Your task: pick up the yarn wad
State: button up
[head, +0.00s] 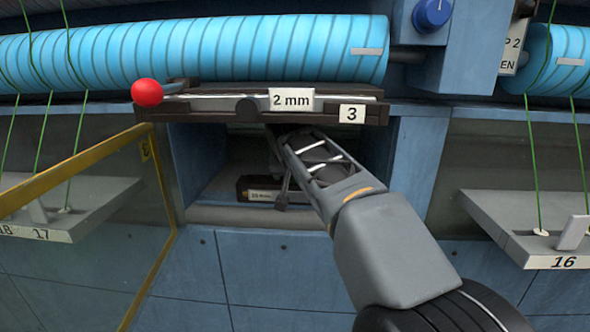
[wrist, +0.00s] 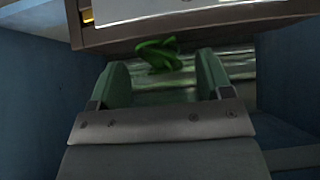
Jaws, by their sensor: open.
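The yarn wad (wrist: 158,54) is a small tangle of bright green loops. In the wrist view it lies on a streaked, shiny surface below a dark ledge, ahead of my gripper. My gripper (wrist: 162,62) is open, with one green-tinted finger on each side of the wad in the picture. I see no finger clearly touching it, and the depth between them is hard to tell. In the head view my gripper (head: 290,150) reaches into the dark opening under the roller. Its tips are partly hidden there, and the wad does not show.
A dark bar with a "2 mm" label (head: 291,99) and red knob (head: 147,93) hangs over the opening. Blue walls flank it closely. A yellow-framed clear door (head: 158,185) stands open at left. A labelled dark block (head: 258,190) sits inside. A "16" tray (head: 540,240) is at right.

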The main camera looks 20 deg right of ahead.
jog(key=shift+w+d+r+p, duration=0.1)
jog(key=shift+w+d+p, duration=0.1)
jog(key=shift+w+d, duration=0.3)
jog(key=shift+w+d+p, duration=0.15)
jog(key=shift+w, duration=0.55)
jog(key=shift+w+d+f, duration=0.15)
jog(key=shift+w+f, duration=0.15)
jog(key=shift+f, duration=0.2)
jog(key=c, duration=1)
